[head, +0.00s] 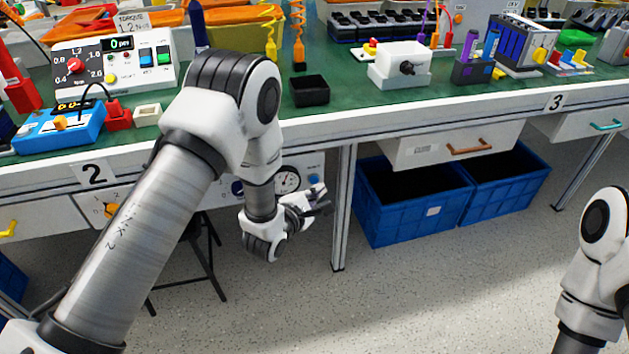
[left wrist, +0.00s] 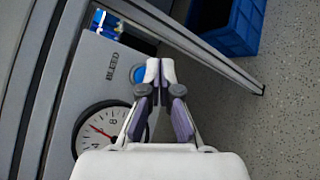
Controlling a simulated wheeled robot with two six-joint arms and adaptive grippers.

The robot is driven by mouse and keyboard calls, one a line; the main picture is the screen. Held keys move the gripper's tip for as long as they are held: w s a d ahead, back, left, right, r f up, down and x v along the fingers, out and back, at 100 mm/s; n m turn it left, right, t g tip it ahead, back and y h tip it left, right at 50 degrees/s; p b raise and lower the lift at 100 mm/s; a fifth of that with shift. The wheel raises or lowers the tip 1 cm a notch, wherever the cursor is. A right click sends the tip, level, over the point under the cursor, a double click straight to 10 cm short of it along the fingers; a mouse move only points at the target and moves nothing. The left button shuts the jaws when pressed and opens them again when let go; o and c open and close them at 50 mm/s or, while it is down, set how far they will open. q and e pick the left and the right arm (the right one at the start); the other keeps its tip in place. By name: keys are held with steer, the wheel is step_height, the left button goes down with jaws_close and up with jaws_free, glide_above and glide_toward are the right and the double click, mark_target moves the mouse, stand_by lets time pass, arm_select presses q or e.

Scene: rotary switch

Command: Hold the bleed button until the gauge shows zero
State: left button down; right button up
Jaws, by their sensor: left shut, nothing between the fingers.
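The gauge (head: 287,179) is a round white dial on a grey panel under the bench; it also shows in the left wrist view (left wrist: 97,128), with a red needle off to one side, its exact value unreadable. The bleed button is the blue round button (left wrist: 138,75) beside the "BLEED" label; it shows small in the head view (head: 313,180). My left gripper (head: 322,201) is shut and empty in front of the panel. Its fingertips (left wrist: 160,70) partly overlap the button's edge in the wrist view; I cannot tell whether they touch. My right gripper is out of view.
The green-topped bench (head: 345,117) runs above the panel. A bench leg (head: 343,210) stands just right of my left gripper. Blue crates (head: 400,218) stand on the floor beyond it, and a drawer (head: 437,148) hangs above them. A dark stool (head: 205,235) is at left. The front floor is clear.

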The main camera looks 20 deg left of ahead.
arm_select(q)
steer(key=shift+w+a, duration=0.25)
steer(key=shift+w, duration=0.1)
steer(key=shift+w+a, duration=0.25)
steer(key=shift+w, duration=0.1)
stand_by(2.2)
steer(key=shift+s+d, duration=0.1)
stand_by(1.0)
steer(key=shift+s+d+p, duration=0.4)
steer(key=shift+s+p, duration=0.05)
steer(key=shift+s, duration=0.2)
steer(key=s+d, duration=0.1)
steer(key=s, duration=0.1)
steer(key=s+d+p, duration=0.1)
steer(key=s, duration=0.1)
steer(key=shift+d+p, duration=0.3)
steer(key=shift+d, duration=0.1)
